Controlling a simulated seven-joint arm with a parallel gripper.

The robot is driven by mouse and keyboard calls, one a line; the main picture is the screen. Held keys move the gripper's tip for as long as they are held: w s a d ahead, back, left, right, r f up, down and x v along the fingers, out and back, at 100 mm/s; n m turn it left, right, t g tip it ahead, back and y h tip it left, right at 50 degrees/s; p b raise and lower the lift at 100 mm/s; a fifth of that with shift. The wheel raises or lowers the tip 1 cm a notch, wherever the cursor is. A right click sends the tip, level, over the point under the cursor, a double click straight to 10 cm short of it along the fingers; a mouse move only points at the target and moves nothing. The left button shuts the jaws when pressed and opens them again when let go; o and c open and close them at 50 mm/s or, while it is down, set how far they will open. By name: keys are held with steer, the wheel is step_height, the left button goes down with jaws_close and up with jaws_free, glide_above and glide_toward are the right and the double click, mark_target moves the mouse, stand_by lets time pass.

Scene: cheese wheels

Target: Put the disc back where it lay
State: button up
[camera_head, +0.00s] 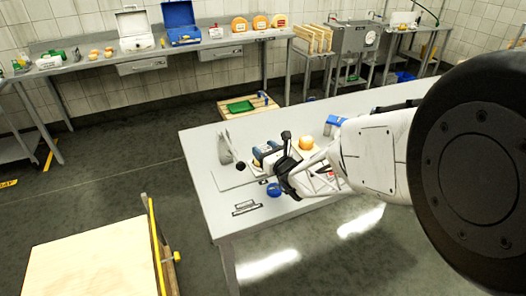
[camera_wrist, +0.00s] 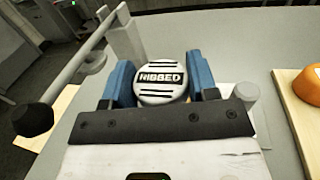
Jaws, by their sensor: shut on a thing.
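The disc (camera_wrist: 161,82) is round and pale grey, with black stripes and the word "RIBBED" on its face. In the wrist view it sits between the two blue fingers of my gripper (camera_wrist: 162,78), which are shut on it. In the head view my gripper (camera_head: 267,152) is over the grey table (camera_head: 205,150), near its left part. The disc is too small there to make out clearly. Whether the disc touches anything beneath it cannot be told, as the gripper hides its underside.
A grey lever with a black knob (camera_wrist: 32,117) stands close on the left in the wrist view. An orange cheese (camera_wrist: 309,83) on a wooden board (camera_wrist: 291,104) is at the right. A blue round item (camera_head: 274,190) lies near the table's front edge.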

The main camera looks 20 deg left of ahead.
steer(key=shift+w+a+f, duration=0.1)
steer(key=shift+w+a, duration=0.55)
steer(key=shift+w, duration=0.3)
steer(key=shift+w+a+f, duration=0.1)
steer(key=shift+w+a, duration=0.2)
steer(key=shift+w, duration=0.15)
steer(key=shift+f, duration=1.55)
steer(key=shift+f, duration=0.2)
steer(key=o, duration=1)
steer(key=shift+v, duration=3.85)
